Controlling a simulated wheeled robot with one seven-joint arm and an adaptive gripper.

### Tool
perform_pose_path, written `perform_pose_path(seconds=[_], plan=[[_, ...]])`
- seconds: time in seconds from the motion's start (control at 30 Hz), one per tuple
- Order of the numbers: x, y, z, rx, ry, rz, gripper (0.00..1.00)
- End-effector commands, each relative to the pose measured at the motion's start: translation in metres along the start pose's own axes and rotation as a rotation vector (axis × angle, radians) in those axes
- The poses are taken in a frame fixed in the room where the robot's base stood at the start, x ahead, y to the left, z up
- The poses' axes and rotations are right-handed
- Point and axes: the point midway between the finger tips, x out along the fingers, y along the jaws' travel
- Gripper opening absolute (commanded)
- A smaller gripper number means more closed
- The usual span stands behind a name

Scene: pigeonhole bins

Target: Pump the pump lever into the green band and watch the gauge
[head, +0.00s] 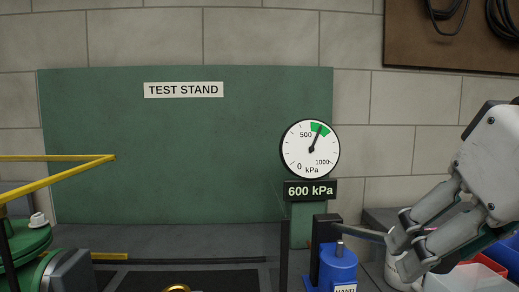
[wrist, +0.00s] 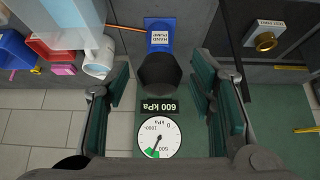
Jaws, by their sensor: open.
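The round gauge (head: 296,150) hangs on the green board, its needle pointing up and slightly right into the green band. The sign (head: 310,190) below reads 600 kPa. The blue hand pump (head: 338,270) stands below it; a grey bar, seemingly the pump lever (head: 368,234), reaches right towards my gripper (head: 400,252). In the wrist view the pump (wrist: 158,24) and gauge (wrist: 150,137) appear upside down. A dark rounded lever end (wrist: 160,74) shows between the open fingers of my gripper (wrist: 160,88), with gaps on both sides. Its depth between them is unclear.
A green flanged fitting (head: 28,240) and yellow bars (head: 60,158) stand at left. A brass fitting (wrist: 265,42) sits beside the pump. A white cylinder (wrist: 98,55) and red and blue bins (wrist: 12,50) lie on the pump's other side.

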Motion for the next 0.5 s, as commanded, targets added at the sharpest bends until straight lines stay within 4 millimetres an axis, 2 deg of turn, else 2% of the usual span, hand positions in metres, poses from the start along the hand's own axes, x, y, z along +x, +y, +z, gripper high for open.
perform_pose_path(seconds=[0.5], plan=[[-0.055, 0.0, -0.001, 0.0, 0.001, 0.0, 0.5]])
